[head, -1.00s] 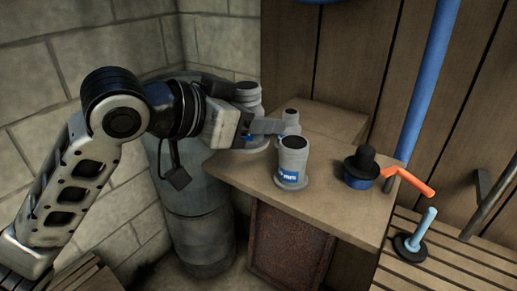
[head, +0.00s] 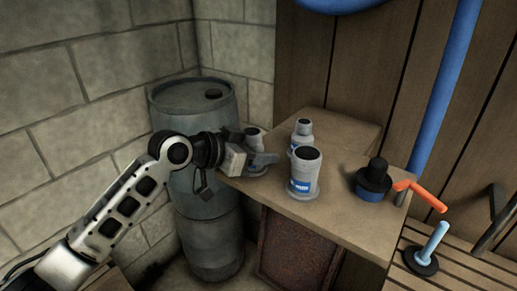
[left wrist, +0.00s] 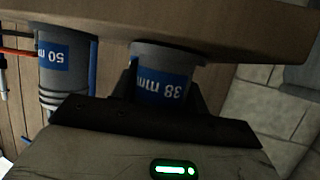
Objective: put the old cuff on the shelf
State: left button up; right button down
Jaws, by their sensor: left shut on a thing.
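My left gripper (head: 263,160) is shut on a grey cuff (head: 254,134) at the left edge of the wooden top (head: 340,218). The left wrist view shows this cuff (left wrist: 160,82) between the fingers, with a blue "38 mm" label. Its flange looks close to the wood; I cannot tell whether it touches. A larger grey cuff (head: 305,170) with a blue label stands upright to the right. A smaller grey cuff (head: 302,132) stands behind it. A grey cuff marked "50 m" (left wrist: 55,68) shows in the left wrist view. I cannot tell which cuff is old. My right gripper is not in view.
A black-topped blue piece (head: 373,178) and an orange handle (head: 422,195) are at the right of the top. A light-blue handle on a black disc (head: 432,245) stands on the slats. A grey-green barrel (head: 205,110) stands behind my left arm. A blue pipe (head: 445,90) rises at the right.

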pick_arm(q)
jog(key=shift+f, duration=0.2)
jog(key=o, duration=1)
jog(key=shift+r, duration=0.2)
jog(key=b+v, duration=0.1)
jog(key=v, duration=1.1)
